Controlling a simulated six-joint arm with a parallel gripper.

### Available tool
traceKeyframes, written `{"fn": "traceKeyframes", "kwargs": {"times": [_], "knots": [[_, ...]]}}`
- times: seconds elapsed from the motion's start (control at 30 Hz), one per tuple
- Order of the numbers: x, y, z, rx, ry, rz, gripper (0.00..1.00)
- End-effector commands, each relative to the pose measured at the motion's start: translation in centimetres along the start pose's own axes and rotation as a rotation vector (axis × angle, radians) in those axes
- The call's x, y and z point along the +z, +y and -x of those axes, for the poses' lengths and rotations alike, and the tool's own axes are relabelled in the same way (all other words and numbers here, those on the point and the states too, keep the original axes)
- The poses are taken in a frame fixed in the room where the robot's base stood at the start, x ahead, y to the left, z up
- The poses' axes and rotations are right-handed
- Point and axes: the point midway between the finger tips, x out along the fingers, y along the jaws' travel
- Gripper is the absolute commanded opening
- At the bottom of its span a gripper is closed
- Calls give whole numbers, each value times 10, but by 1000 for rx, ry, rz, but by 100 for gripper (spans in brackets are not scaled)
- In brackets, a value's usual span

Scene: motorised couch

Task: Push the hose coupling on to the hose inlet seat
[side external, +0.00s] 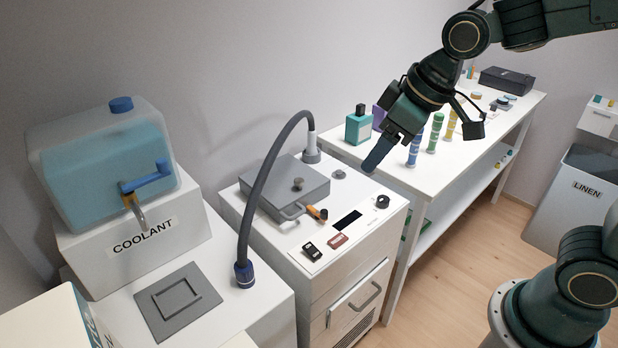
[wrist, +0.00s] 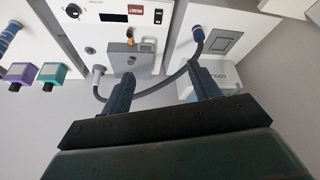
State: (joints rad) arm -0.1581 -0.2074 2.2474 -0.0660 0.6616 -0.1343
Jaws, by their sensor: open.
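The hose coupling (side external: 244,273) is a dark blue collar at the free end of a grey hose (side external: 262,180). It stands upright on the white cabinet at left, beside a grey square plate; it also shows in the wrist view (wrist: 198,34). The hose arches to a fitting at the back of the white machine. A small round grey fitting (side external: 339,173) on the machine's top looks like the hose inlet seat, and nothing is on it; it also shows in the wrist view (wrist: 90,50). My gripper (side external: 377,158) is open and empty, above the machine's right rear, well away from the coupling.
A grey lidded box (side external: 285,190) with an orange-tipped latch sits on the white machine, near a black knob (side external: 382,202) and switches. A coolant tank (side external: 105,150) stands at left. Bottles (side external: 359,125) and striped tubes (side external: 414,150) stand on the bench near my gripper.

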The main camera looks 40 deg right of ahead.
Motion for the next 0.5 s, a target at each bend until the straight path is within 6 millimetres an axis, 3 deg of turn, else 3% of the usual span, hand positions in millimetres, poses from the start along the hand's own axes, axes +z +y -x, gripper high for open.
{"fn": "traceKeyframes", "kwargs": {"times": [0.2, 0.5], "knots": [[-33, -16, -43, -43, -15, 90, 61], [-68, -45, -108, -102, -28, 207, 61]]}}
